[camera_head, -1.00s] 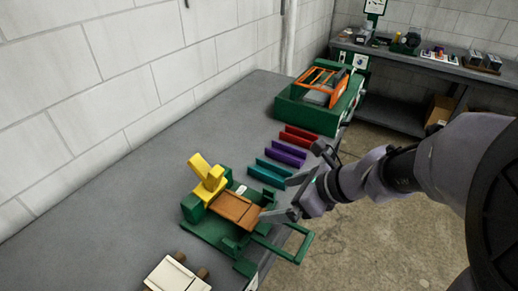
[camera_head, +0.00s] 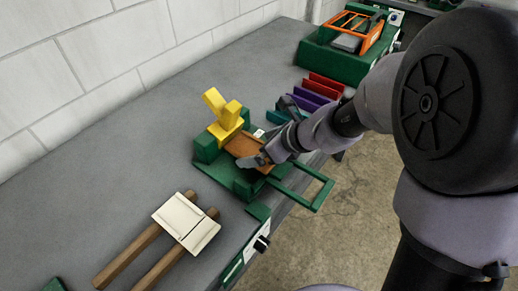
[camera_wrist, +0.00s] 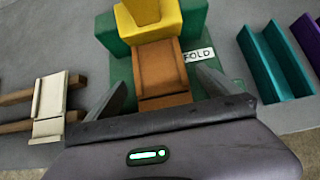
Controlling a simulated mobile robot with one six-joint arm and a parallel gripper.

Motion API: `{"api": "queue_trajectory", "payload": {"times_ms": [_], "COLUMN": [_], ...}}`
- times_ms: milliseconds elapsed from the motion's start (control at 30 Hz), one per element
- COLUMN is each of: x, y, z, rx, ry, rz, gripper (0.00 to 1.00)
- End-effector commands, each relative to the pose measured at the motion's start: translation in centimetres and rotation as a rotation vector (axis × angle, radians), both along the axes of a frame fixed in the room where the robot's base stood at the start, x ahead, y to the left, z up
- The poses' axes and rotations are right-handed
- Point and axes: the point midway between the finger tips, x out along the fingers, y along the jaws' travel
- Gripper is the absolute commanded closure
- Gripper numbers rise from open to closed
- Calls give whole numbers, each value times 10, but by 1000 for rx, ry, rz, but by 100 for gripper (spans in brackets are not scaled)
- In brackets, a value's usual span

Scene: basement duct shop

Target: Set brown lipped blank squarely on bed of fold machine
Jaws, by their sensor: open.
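The brown lipped blank (camera_head: 240,146) lies on the bed of the green fold machine (camera_head: 222,175), in front of its yellow clamp (camera_head: 226,115). In the wrist view the brown blank (camera_wrist: 157,66) runs up to the yellow clamp (camera_wrist: 142,14) and looks roughly in line with the green block (camera_wrist: 190,20). Its near edge carries a raised lip. My gripper (camera_wrist: 163,90) is open, with one finger on each side of the blank's near part. In the head view my gripper (camera_head: 270,135) covers the blank's right end. I cannot tell whether the fingers touch it.
A cream blank (camera_head: 180,215) lies across two wooden rails (camera_head: 130,254) at the front left. Teal, purple (camera_head: 308,102) and red (camera_head: 324,86) channels stand behind the machine. A green box with an orange frame (camera_head: 358,37) is farther back. A green handle (camera_head: 318,195) overhangs the table edge.

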Motion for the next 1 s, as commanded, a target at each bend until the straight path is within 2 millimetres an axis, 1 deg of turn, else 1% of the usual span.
{"api": "queue_trajectory", "payload": {"times_ms": [267, 367, 400, 467, 600, 767, 1000], "x": [1, 1, 1, 1, 1, 1, 3], "y": [1, 1, 1, 1, 0, 0, -8], "z": [-1, -1, -1, -1, -1, -1, -1], "rx": [0, 0, 0, 0, 0, -1, -1], "ry": [0, 0, 0, 0, 0, 1, 2], "rz": [0, 0, 0, 0, 0, 0, 2], "gripper": [0, 18, 26, 37, 65, 66, 66]}}
